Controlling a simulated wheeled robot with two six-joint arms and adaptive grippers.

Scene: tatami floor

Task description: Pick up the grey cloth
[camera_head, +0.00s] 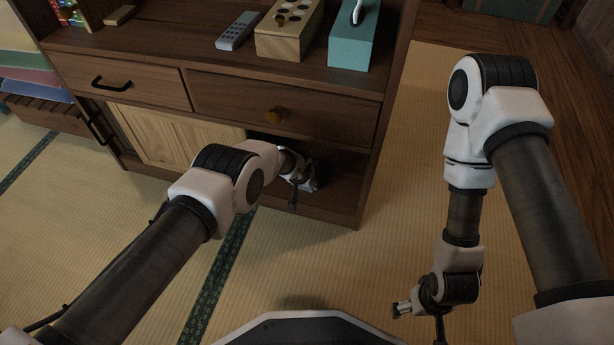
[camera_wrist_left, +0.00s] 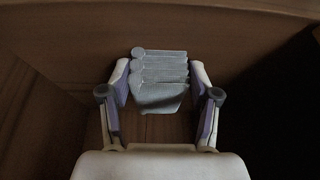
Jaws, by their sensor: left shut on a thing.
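The grey cloth (camera_wrist_left: 160,82) shows in the left wrist view as a folded, layered stack. It sits between the two fingers of my left gripper (camera_wrist_left: 160,108), which is shut on it. In the head view my left gripper (camera_head: 300,178) reaches into the open lower compartment of the wooden cabinet (camera_head: 285,98). The cloth cannot be made out there. My right gripper (camera_head: 418,308) hangs low over the tatami at the lower right, away from the cabinet. Its fingers are small and dark, and I cannot tell whether they are open.
A light wood sliding door (camera_head: 175,138) covers the compartment's left part. Drawers sit above the opening. A grey remote (camera_head: 238,31), a wooden box with holes (camera_head: 288,40) and a teal box (camera_head: 353,40) stand on the cabinet. The tatami (camera_head: 290,250) in front is clear.

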